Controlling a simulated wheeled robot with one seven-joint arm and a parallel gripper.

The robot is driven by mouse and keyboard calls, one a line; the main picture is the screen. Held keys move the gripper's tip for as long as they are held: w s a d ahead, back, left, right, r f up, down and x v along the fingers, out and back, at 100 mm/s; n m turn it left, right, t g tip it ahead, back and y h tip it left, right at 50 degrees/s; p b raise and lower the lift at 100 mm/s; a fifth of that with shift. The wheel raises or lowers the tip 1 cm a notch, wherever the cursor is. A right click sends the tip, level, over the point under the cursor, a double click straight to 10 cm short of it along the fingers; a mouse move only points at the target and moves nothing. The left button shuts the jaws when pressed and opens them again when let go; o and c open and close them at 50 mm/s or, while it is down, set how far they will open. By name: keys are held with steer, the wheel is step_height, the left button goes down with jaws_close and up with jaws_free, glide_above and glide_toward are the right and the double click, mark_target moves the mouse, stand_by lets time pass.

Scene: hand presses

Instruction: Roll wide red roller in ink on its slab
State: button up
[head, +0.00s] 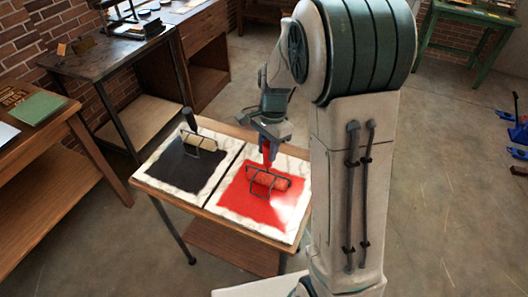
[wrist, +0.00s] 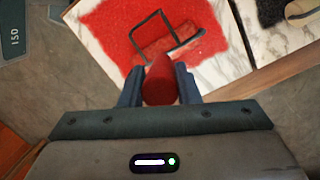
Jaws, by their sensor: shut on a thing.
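The wide red roller (head: 269,184) lies on the red ink of its marble slab (head: 285,233), with its wire frame around it and its red handle pointing up. My gripper (head: 266,141) is above the slab, shut on the red handle. In the wrist view, the gripper fingers (wrist: 158,88) stand on either side of the red handle, and the roller (wrist: 160,48) shows beyond it on the red ink (wrist: 112,22). The exact contact between roller and ink is partly hidden by the frame and handle.
A second roller (head: 200,143), pale with a black handle, lies on a black-inked slab (head: 152,179) to the left. Both slabs share a small wooden table. Benches with a hand press (head: 120,14) stand behind and left. The floor at right is mostly open.

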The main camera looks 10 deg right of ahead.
steer(key=shift+w+d, duration=1.2)
steer(key=shift+w, duration=0.4)
steer(key=s+a, duration=0.8)
steer(key=s, duration=0.4)
steer(key=shift+a+p, duration=0.35)
steer(key=shift+a, duration=0.05)
steer(key=shift+r, duration=0.1)
stand_by(0.4)
steer(key=shift+r+p, duration=2.15)
steer(key=shift+r, duration=0.35)
